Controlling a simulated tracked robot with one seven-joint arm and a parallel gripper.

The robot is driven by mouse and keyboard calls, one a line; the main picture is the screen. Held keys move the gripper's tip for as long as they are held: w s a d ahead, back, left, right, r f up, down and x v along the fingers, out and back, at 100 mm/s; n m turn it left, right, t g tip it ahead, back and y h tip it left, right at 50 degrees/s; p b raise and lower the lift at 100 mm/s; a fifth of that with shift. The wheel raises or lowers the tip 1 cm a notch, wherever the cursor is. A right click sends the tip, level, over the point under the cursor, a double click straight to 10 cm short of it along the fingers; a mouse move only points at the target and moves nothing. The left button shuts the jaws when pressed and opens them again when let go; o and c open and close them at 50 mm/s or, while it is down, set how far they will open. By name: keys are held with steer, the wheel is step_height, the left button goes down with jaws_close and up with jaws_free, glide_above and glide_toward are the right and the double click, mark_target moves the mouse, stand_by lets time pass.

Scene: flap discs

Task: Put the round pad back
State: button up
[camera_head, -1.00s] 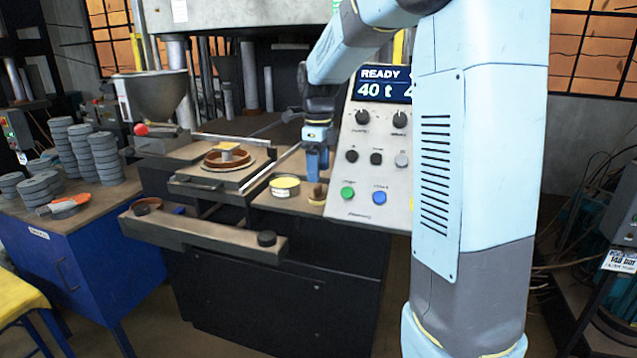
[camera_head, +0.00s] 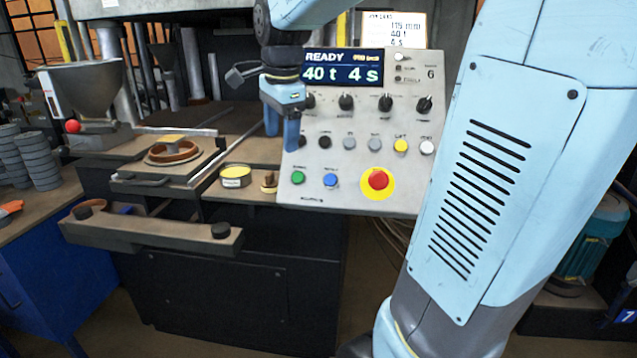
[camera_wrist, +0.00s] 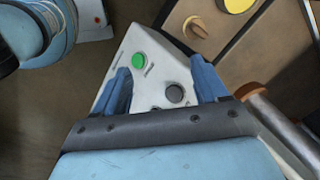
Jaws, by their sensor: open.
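My gripper (camera_head: 281,142) points down in front of the left edge of the control panel (camera_head: 350,175). It is open and empty; in the wrist view its blue fingers (camera_wrist: 161,82) stand apart, with the panel's green and dark buttons showing between them. A round yellow-topped tin or pad (camera_head: 235,176) lies on the bench, left of and below the gripper. A small brown knob-like piece (camera_head: 269,181) stands beside it. Both also show at the top of the wrist view, the yellow disc (camera_wrist: 237,4) cut off. I cannot tell which one is the round pad.
A brown ring (camera_head: 172,152) with a yellowish piece sits on a plate at left. A rail (camera_head: 150,232) with dark knobs runs across the front. A red stop button (camera_head: 378,180) is on the panel. Stacks of grey discs (camera_head: 36,160) stand far left.

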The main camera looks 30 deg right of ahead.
steer(key=s+f+n+t, duration=0.1)
steer(key=s+f+n, duration=0.1)
steer(key=s+n, duration=0.6)
steer(key=s+f+n+t, duration=0.2)
steer(key=s+n, duration=0.6)
steer(key=s, duration=0.1)
steer(key=shift+s+f+t, duration=0.25)
steer(key=shift+t, duration=0.05)
steer(key=shift+d, duration=0.15)
